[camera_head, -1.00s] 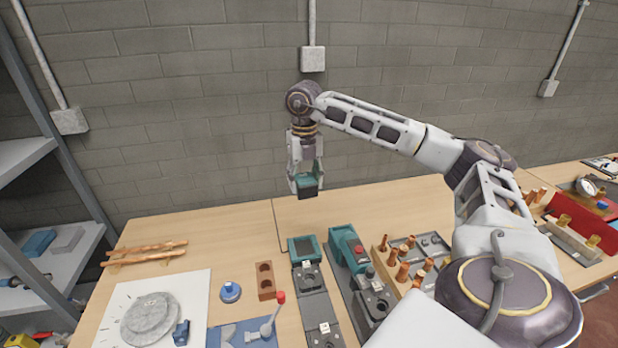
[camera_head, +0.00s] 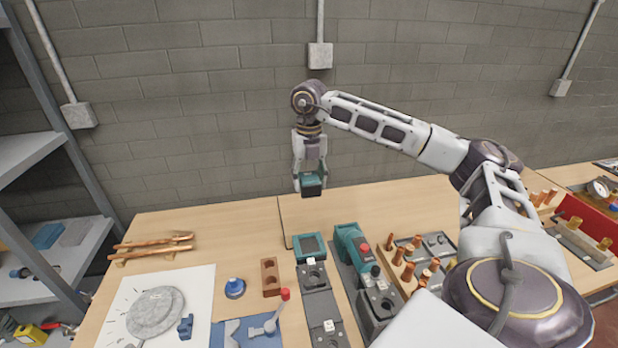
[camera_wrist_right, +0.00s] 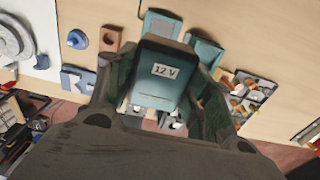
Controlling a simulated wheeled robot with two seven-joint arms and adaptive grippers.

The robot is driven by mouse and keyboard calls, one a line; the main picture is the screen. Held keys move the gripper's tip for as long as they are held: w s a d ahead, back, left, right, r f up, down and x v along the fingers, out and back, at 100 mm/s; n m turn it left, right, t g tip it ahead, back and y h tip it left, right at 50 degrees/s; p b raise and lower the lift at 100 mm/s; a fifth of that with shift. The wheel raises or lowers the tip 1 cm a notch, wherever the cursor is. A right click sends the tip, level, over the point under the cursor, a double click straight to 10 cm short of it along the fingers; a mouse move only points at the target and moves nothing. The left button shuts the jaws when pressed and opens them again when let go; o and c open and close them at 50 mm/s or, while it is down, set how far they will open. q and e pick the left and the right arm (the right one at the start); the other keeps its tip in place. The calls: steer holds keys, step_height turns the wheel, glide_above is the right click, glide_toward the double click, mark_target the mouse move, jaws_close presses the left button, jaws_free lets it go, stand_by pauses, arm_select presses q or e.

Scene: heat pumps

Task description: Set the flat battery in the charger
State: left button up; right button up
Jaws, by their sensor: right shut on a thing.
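My right gripper (camera_head: 311,186) is shut on a teal battery (camera_head: 312,181) with a dark end and holds it in the air above the back of the bench. In the right wrist view the battery (camera_wrist_right: 158,76) sits between the fingers, with a white "12 V" label facing the camera. Below it on the bench is a long dark grey unit (camera_head: 318,304) with a teal-framed dark panel at its far end and bays with small white labels; it looks like the charger. The battery is well clear of it. My left gripper is not in view.
A teal and grey machine with a red knob (camera_head: 364,247) stands right of the grey unit. A tray of copper fittings (camera_head: 436,240) lies further right. A brown two-hole block (camera_head: 270,277) and a red-knobbed lever (camera_head: 285,294) are to the left. The bench behind is clear.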

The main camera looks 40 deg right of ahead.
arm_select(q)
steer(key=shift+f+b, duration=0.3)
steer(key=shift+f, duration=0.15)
arm_select(e)
steer(key=shift+f, duration=0.6)
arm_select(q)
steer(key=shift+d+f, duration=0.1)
arm_select(e)
steer(key=shift+f, duration=0.15)
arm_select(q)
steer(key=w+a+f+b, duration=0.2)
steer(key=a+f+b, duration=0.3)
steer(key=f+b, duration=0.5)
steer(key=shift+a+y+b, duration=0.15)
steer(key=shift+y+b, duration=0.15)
arm_select(e)
step_height(320, 180, down, 16)
stand_by(2.9)
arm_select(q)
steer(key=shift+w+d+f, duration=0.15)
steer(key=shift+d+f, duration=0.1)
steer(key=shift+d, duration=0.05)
arm_select(e)
steer(key=shift+f, duration=0.3)
arm_select(q)
steer(key=shift+b, duration=0.3)
arm_select(e)
steer(key=shift+f, duration=0.1)
